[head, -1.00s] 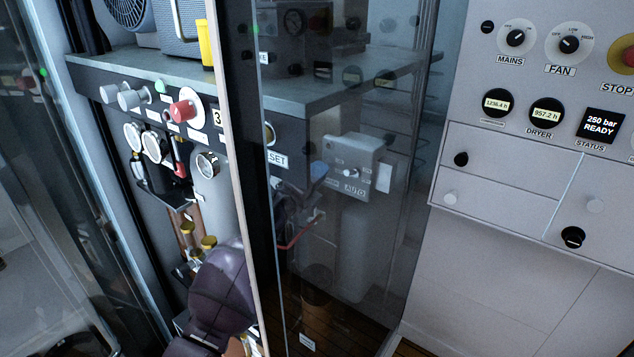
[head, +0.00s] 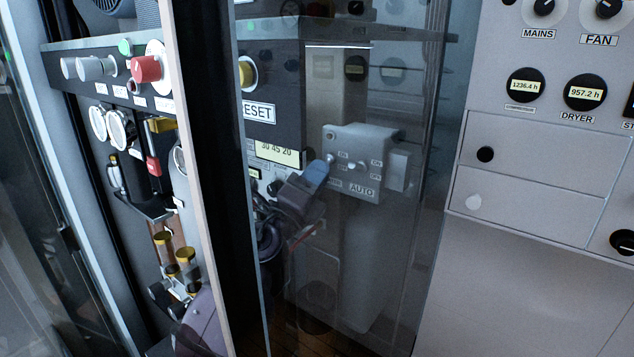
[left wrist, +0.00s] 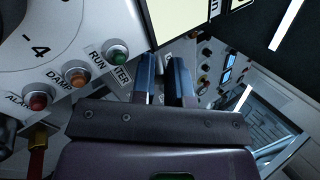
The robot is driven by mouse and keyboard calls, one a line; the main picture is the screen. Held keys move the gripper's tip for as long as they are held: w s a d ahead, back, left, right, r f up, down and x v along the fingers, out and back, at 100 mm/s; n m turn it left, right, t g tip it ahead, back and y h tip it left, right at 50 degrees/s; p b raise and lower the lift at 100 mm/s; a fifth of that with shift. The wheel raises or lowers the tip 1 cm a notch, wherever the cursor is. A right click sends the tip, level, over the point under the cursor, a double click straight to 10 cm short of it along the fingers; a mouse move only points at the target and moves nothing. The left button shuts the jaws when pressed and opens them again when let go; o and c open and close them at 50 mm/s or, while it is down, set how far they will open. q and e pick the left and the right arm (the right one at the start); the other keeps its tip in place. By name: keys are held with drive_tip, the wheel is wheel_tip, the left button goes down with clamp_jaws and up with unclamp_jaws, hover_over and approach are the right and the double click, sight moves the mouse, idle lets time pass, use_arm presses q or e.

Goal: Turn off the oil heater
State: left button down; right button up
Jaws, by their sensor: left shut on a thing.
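A grey control box (head: 362,150) marked AUTO shows behind the clear panel in the head view. Small switches (head: 352,166) sit on its face; their fine labels are too small to read. My left gripper (head: 318,172), with blue fingertips, is at the box's left side, by a small switch knob (head: 331,158). It seems shut on this knob, but the contact is partly hidden. In the left wrist view my left gripper's fingers (left wrist: 164,78) stand close together, and what is between them is unclear. My right gripper is not in view.
The clear panel (head: 400,240) and its pale frame edge (head: 205,180) stand between the head camera and the box. Knobs and gauges (head: 112,125) are at the left. A grey panel (head: 540,160) with dials is at the right. Indicator lamps (left wrist: 78,76) show in the wrist view.

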use_arm(q)
drive_tip(key=shift+f, duration=0.2)
drive_tip(key=shift+r, duration=0.1)
drive_tip(key=c, duration=1.1)
unclamp_jaws()
drive_tip(key=v, duration=1)
drive_tip(key=shift+s+a+f+b, duration=0.15)
drive_tip(key=shift+s+f+b, duration=0.1)
drive_tip(key=shift+b, duration=0.1)
